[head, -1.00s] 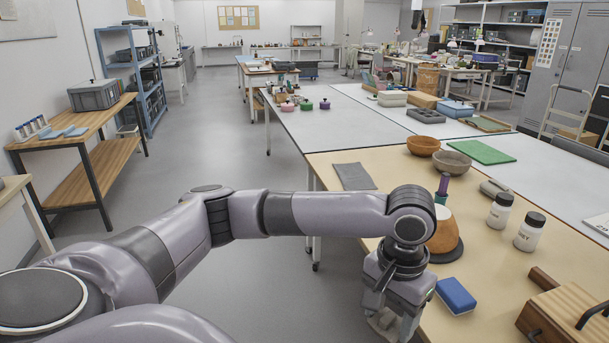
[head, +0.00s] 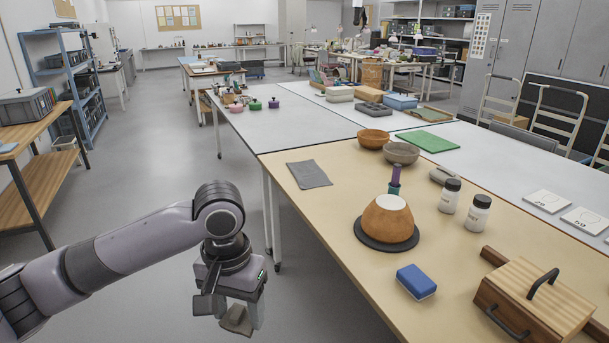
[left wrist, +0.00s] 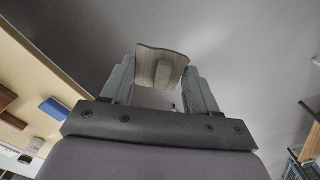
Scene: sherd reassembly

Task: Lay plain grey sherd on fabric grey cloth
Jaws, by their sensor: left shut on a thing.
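My left gripper (head: 237,312) is shut on a plain grey sherd (head: 237,321), held off the table's left edge, over the floor. In the left wrist view the sherd (left wrist: 160,62) sits between the two fingers (left wrist: 160,80), a curved greyish-beige piece. The grey cloth (head: 309,174) lies flat and bare on the tan table (head: 330,220), near its far left corner, beyond the gripper. My right gripper is not in view.
A brown bowl-shaped pot (head: 388,220) stands on a dark round base. A blue sponge-like block (head: 416,281), two white jars (head: 478,213), a wooden box (head: 535,300) and two bowls (head: 401,153) are also on the table. The table top beside the cloth is clear.

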